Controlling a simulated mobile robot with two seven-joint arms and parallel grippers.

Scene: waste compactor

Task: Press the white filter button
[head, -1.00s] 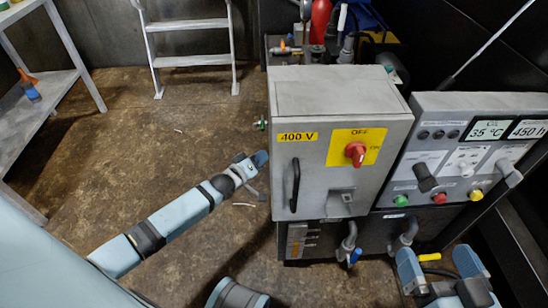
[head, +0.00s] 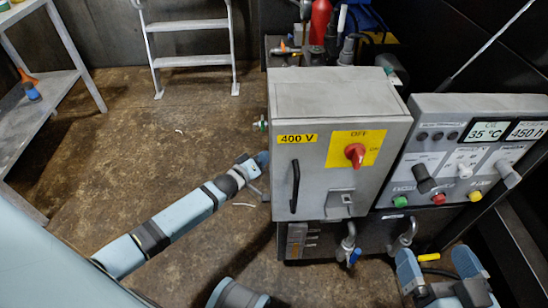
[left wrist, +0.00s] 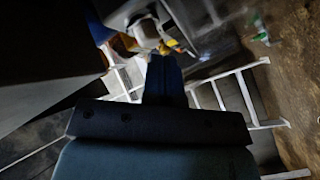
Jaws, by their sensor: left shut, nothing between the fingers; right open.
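The grey control panel (head: 430,150) stands at the right in the head view. It carries a small white button-like control (head: 464,171) between a black knob (head: 426,184) and a grey knob (head: 508,175); its label is too small to read. My left gripper (head: 262,160) is beside the left side of the grey 400 V cabinet (head: 335,105), apart from the panel. It is shut and empty; its blue fingers (left wrist: 165,78) also show in the left wrist view. My right gripper (head: 440,266) is open and empty, low in front of the panel.
Green (head: 400,201), red (head: 438,199) and yellow (head: 475,195) buttons line the panel's lower edge. The cabinet has a red switch (head: 355,154) and a black handle (head: 295,186). A ladder (head: 190,50) stands behind; a shelf (head: 45,85) is at left. Floor between is mostly clear.

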